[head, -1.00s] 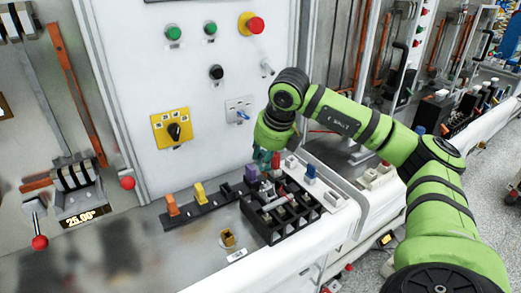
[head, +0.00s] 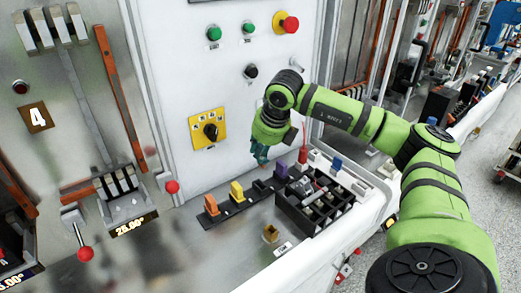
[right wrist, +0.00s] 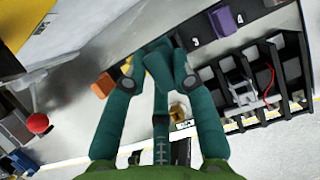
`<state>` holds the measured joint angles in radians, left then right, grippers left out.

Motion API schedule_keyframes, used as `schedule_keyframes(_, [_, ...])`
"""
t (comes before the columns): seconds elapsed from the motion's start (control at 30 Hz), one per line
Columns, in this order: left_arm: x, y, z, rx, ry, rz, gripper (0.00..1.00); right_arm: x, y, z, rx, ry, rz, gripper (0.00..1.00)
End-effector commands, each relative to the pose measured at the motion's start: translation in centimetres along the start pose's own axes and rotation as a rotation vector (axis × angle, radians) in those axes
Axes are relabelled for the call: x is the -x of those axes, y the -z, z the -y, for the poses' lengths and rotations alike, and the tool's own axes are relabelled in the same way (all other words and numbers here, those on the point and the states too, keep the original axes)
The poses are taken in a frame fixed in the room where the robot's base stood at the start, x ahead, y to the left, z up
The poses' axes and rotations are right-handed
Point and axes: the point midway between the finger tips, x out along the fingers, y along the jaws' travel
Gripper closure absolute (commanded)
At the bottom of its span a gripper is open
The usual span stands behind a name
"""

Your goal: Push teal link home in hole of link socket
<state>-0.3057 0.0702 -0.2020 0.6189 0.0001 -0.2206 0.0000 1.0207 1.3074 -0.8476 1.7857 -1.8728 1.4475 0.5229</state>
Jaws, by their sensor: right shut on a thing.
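My right gripper (head: 262,158) hangs fingers-down over the link socket, a black strip (head: 236,208) with numbered positions. The teal link is hard to tell from these fingers and is mostly hidden. An orange link (head: 211,205), a yellow link (head: 237,192) and a purple link (head: 281,170) stand upright in the strip. The fingertips appear above the stretch between yellow and purple, just left of purple. Whether anything touches the strip cannot be told. My left gripper is not in view.
A black compartment tray (head: 312,228) with several small parts lies right of the strip. A brass-coloured fitting (head: 270,234) sits in front. The white panel with a yellow rotary switch (head: 209,130) rises behind. Bare metal bench (head: 190,250) is free at the front left.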

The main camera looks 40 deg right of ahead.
Motion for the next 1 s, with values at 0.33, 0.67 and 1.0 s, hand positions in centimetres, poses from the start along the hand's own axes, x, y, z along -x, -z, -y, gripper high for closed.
schedule_keyframes(0.33, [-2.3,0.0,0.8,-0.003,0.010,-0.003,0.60,-2.1,0.9,-0.1,0.001,-0.002,0.000,1.00])
schedule_keyframes(0.67, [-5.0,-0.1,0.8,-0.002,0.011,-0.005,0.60,-4.9,2.0,-0.1,0.001,-0.002,0.001,1.00])
schedule_keyframes(1.0, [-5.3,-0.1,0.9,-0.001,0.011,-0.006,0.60,-5.3,2.2,-0.1,0.001,-0.002,0.001,1.00])
